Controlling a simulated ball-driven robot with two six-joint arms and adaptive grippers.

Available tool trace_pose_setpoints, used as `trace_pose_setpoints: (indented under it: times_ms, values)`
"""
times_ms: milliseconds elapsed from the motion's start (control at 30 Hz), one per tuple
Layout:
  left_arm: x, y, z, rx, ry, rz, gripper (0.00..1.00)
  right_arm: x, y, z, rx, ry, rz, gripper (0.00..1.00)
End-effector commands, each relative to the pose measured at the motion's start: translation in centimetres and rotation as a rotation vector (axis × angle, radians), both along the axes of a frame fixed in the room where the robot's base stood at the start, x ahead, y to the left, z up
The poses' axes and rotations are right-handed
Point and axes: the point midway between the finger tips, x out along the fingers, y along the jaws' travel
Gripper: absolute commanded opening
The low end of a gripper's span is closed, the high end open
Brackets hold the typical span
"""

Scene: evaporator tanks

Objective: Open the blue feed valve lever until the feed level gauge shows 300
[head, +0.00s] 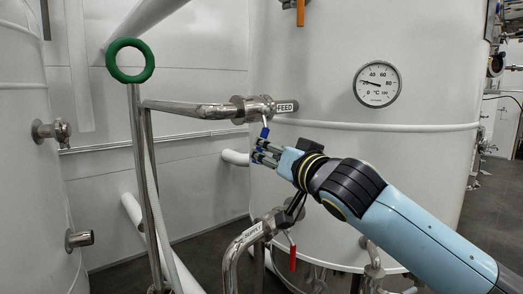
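The blue feed valve lever (264,133) hangs down from the steel valve (254,108) beside the FEED label (286,107) on the big white tank. My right gripper (260,152) is at the lower part of this lever, its fingers pointing left and overlapping it in the picture. Whether the fingers are closed on the lever or only around it, I cannot tell. A round dial (377,84) on the tank is marked in °C; its needle points to the left, near 20. No level gauge reading up to 300 can be made out. My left gripper is not in view.
A red lever (292,257) hangs at the SUPPLY pipe (243,241) below my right arm. A green handwheel (130,60) stands on a post at left. An orange lever (300,12) is at the top. Another white tank (30,180) stands far left.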

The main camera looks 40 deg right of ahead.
Motion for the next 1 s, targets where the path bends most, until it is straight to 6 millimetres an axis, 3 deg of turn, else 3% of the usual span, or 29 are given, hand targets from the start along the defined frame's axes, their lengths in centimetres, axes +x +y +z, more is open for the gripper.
trace_pose_setpoints:
  times_ms: [100,300,667,933,1000]
  values:
    - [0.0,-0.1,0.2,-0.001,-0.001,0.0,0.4,2.3,-0.3,0.1,0.002,-0.002,-0.002,0.39]
    - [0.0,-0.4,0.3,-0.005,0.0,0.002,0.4,4.6,-0.6,0.0,0.001,0.001,-0.001,0.39]
    - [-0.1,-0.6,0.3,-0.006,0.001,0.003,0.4,5.1,-0.7,-0.1,0.0,0.002,0.001,0.38]
    - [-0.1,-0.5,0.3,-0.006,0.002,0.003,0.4,5.1,-0.7,-0.1,-0.001,0.002,0.0,0.02]
    - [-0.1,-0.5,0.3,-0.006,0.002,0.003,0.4,5.1,-0.7,-0.1,-0.001,0.002,0.0,0.0]
